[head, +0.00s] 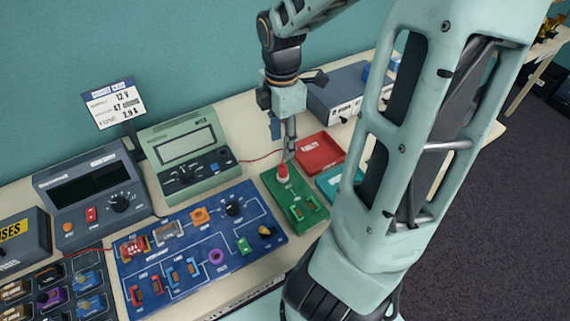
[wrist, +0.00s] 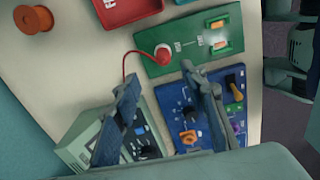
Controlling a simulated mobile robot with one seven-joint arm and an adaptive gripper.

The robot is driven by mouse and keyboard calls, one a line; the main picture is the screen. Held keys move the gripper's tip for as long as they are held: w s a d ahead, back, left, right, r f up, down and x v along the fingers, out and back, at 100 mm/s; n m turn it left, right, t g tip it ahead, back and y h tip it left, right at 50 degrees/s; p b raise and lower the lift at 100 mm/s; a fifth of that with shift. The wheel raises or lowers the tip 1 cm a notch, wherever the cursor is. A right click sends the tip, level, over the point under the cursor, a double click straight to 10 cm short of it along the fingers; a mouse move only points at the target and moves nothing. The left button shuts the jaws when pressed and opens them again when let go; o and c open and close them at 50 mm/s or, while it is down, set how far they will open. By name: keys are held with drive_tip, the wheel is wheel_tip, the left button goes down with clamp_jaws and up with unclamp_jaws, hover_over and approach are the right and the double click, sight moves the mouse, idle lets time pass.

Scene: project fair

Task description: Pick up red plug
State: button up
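The red plug (head: 283,172) stands on a green board (head: 314,215), near its far end. In the wrist view the red plug (wrist: 162,54) has a red wire curving away from it, and it lies just beyond the fingertips. My gripper (head: 290,153) points down just above the plug in the head view. In the wrist view my gripper (wrist: 159,76) has its two fingers spread wide with nothing between them. I cannot tell the exact height of the fingertips above the plug.
A blue circuit board (head: 200,257) with several parts lies left of the green board. A green meter (head: 183,150) stands behind it. A red tray (head: 319,151) and a teal tray (head: 328,181) lie to the right. An orange spool (wrist: 33,19) shows in the wrist view.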

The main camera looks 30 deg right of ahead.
sight(283, 164)
drive_tip(key=shift+s+d+r, duration=0.1)
drive_tip(key=shift+s, duration=0.05)
drive_tip(key=shift+f+n, duration=0.25)
drive_tip(key=shift+n, duration=0.05)
drive_tip(key=f+b, duration=0.3)
drive_tip(key=f, duration=0.7)
drive_tip(key=shift+a+f, duration=0.1)
drive_tip(key=shift+a, duration=0.1)
drive_tip(key=shift+c, duration=0.2)
clamp_jaws()
